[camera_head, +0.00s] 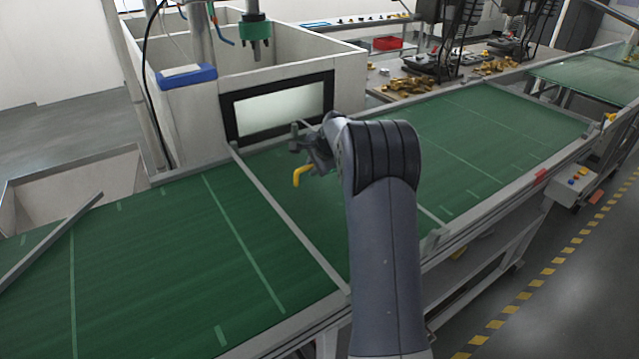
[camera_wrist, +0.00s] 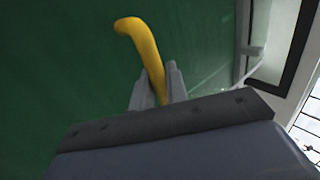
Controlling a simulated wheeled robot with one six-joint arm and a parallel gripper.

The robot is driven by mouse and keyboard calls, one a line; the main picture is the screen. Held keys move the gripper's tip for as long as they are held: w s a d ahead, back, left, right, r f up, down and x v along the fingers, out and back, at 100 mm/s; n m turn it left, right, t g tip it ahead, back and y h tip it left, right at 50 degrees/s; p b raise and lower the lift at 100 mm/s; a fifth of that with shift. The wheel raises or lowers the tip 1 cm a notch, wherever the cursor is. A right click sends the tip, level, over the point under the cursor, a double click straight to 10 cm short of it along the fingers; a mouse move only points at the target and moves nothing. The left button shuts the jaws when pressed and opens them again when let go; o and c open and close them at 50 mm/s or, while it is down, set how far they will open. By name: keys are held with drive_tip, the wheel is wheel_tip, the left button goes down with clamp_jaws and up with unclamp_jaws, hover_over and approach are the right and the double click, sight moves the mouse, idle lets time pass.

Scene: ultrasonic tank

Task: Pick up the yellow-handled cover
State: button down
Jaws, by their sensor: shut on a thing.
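The yellow handle of the cover (camera_wrist: 143,47) rises from between the two grey fingers of my gripper (camera_wrist: 157,82) in the wrist view, and its free end bends to the left. My gripper is shut on it. In the head view my gripper (camera_head: 307,148) is above the green belt, in front of the window of the white tank. The bent yellow handle (camera_head: 299,175) hangs out below and left of it. The rest of the cover cannot be made out; the gripper and my arm may hide it.
The green belt (camera_head: 130,245) runs across the view, with a grey rail (camera_head: 285,220) crossing it left of my arm. The white tank (camera_head: 190,118) with a dark-framed window (camera_head: 228,118) stands close behind. A blue box (camera_head: 188,77) is fixed on its left. The belt's left part is clear.

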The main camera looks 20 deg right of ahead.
drive_tip(key=shift+w+r, duration=0.15)
drive_tip(key=shift+r, duration=0.5)
wheel_tip(320, 180, up, 8)
drive_tip(key=shift+r+b, duration=0.2)
drive_tip(key=shift+b, duration=0.5)
drive_tip(key=shift+w+d+f+b, duration=0.1)
drive_tip(key=shift+w+f, duration=0.25)
drive_tip(key=shift+f, duration=0.7)
drive_tip(key=shift+w+a+f+b, duration=0.1)
drive_tip(key=shift+w+f, duration=0.25)
drive_tip(key=shift+f, duration=0.75)
drive_tip(key=shift+w+d+f+b, duration=0.1)
drive_tip(key=shift+w+f, duration=0.25)
drive_tip(key=shift+f, duration=0.7)
drive_tip(key=shift+s+p, duration=0.15)
drive_tip(key=shift+p, duration=0.45)
